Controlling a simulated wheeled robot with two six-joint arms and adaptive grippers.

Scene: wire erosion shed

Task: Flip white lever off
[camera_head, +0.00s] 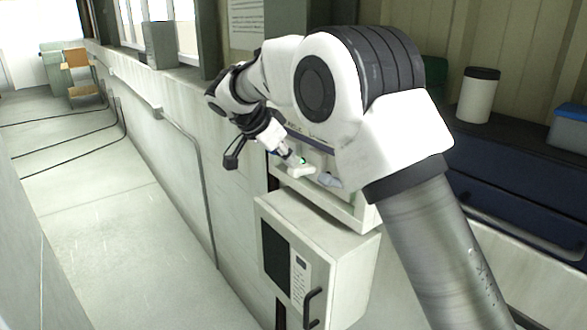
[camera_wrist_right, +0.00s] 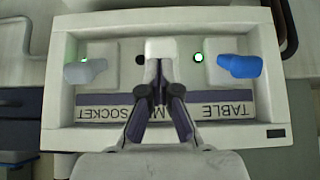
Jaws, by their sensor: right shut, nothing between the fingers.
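A panel (camera_wrist_right: 62,110) with upside-down labels fills the right wrist view. A white block (camera_wrist_right: 166,47), which looks like the white lever or its mount, is at its middle, partly hidden by my right gripper (camera_wrist_right: 162,88). A dark round lamp (camera_wrist_right: 140,60) is beside it. A pale grey lever (camera_wrist_right: 86,71) is at left and a blue lever (camera_wrist_right: 240,66) at right, each with a green lamp near. My right gripper is shut and empty, its fingertips over the middle of the panel. It also shows in the head view (camera_head: 289,156), close to a white part (camera_head: 301,170). My left gripper is out of view.
A grey cabinet (camera_head: 350,275) with a black handle stands below the panel in the head view. A dark blue bench (camera_head: 500,190) at right carries a white canister (camera_head: 478,98) and a blue box (camera_head: 572,128). The floor at left is open, with cables across it.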

